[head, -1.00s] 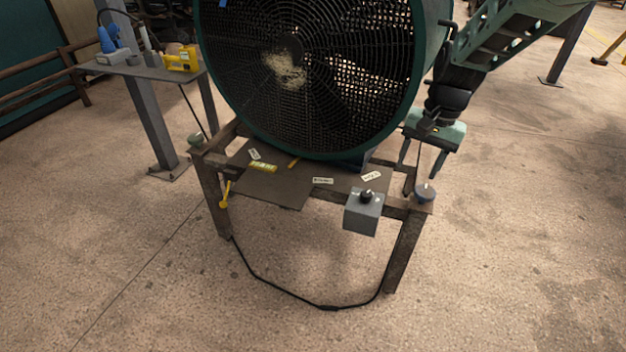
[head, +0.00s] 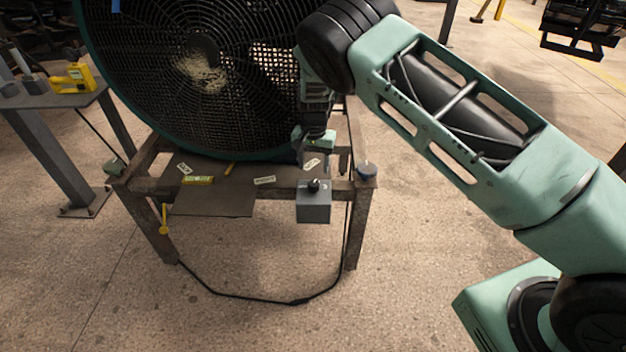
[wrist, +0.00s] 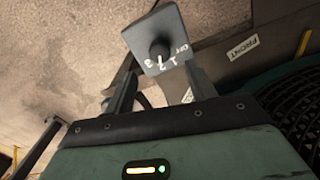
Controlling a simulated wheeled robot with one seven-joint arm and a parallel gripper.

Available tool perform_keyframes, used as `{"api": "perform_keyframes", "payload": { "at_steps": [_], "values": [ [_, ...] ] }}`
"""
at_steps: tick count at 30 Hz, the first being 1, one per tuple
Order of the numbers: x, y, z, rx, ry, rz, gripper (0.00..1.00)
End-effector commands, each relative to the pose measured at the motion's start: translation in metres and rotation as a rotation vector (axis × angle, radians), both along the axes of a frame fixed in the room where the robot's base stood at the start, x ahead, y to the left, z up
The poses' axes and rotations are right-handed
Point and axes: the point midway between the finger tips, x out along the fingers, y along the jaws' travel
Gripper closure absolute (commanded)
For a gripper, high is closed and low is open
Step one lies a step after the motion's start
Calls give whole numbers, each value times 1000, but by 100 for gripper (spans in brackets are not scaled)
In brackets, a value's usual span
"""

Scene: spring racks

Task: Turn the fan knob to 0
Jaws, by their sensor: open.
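The fan knob (head: 314,185) is a small black knob on top of a grey control box (head: 314,208) at the front right of the fan stand. In the wrist view, the knob (wrist: 160,53) sits on the box's face beside the marks OFF, 1, 2 and 3. Its white pointer appears to be near 2. My gripper (head: 314,150) is open and empty, above and behind the box in the head view. In the wrist view, the fingers of my gripper (wrist: 161,74) are spread, with the knob beyond their tips and apart from them.
The large round fan (head: 200,80) stands on a rusty metal frame (head: 360,220) right behind the box. Small labels lie on its brown shelf (head: 215,200). A black cable (head: 250,297) hangs below. A side table (head: 60,98) stands at left. Floor in front is clear.

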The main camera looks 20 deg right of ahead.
Motion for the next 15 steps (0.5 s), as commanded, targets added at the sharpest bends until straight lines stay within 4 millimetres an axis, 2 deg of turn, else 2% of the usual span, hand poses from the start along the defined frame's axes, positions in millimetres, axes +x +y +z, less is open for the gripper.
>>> {"api": "perform_keyframes", "payload": {
  "at_steps": [3, 7, 15],
  "values": [
    [-1, -1, -25, -2, 2, 1, 44],
    [-1, -1, -48, -1, 2, 0, 44],
    [0, 0, -73, 1, -1, 0, 44]
  ]
}}
